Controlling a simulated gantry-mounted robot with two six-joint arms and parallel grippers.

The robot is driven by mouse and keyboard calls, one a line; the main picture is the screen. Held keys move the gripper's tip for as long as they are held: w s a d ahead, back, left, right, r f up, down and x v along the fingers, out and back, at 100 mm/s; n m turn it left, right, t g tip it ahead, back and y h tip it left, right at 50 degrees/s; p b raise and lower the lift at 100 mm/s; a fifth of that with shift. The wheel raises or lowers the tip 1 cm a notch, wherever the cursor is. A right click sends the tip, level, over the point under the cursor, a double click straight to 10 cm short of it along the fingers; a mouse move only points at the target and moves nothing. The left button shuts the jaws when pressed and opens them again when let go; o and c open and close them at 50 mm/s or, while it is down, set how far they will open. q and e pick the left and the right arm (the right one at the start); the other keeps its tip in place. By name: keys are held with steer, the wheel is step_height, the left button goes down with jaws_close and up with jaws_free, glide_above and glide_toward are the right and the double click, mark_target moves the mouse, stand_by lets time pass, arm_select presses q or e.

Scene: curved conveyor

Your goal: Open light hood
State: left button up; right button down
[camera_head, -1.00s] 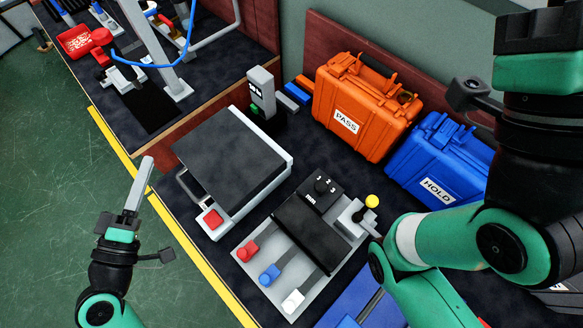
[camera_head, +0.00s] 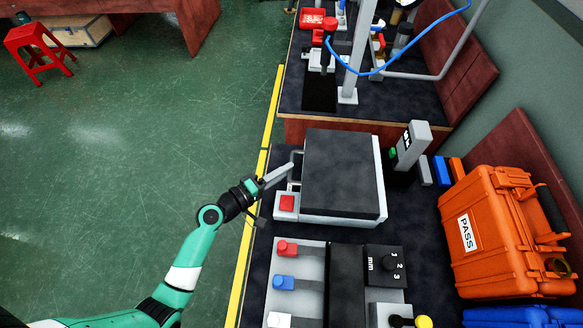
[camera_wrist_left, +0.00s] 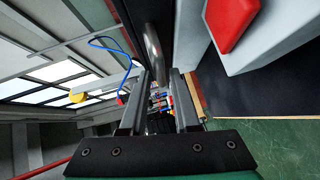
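The light hood (camera_head: 340,172) is a grey box with a black top, and it lies shut on the dark bench. A grey handle (camera_head: 296,158) sticks out from its left side, and a red button (camera_head: 287,202) is on a block below it. My left gripper (camera_head: 289,169) is at the handle, coming from the left. In the left wrist view its two fingers (camera_wrist_left: 160,88) are apart, and the curved metal handle (camera_wrist_left: 153,50) shows in line with the gap between them. I cannot tell whether the fingers touch it. My right gripper is not in view.
A panel with coloured levers (camera_head: 298,262) and a black dial block (camera_head: 385,264) is in front of the hood. A grey post (camera_head: 414,143) and an orange PASS case (camera_head: 500,235) stand to the right.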

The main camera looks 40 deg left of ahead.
arm_select(q)
steer(key=shift+w+d+f, duration=0.1)
steer(key=shift+w, duration=0.65)
steer(key=shift+w+d+f, duration=0.1)
steer(key=shift+w, duration=0.6)
steer(key=shift+c, duration=0.3)
jaws_close()
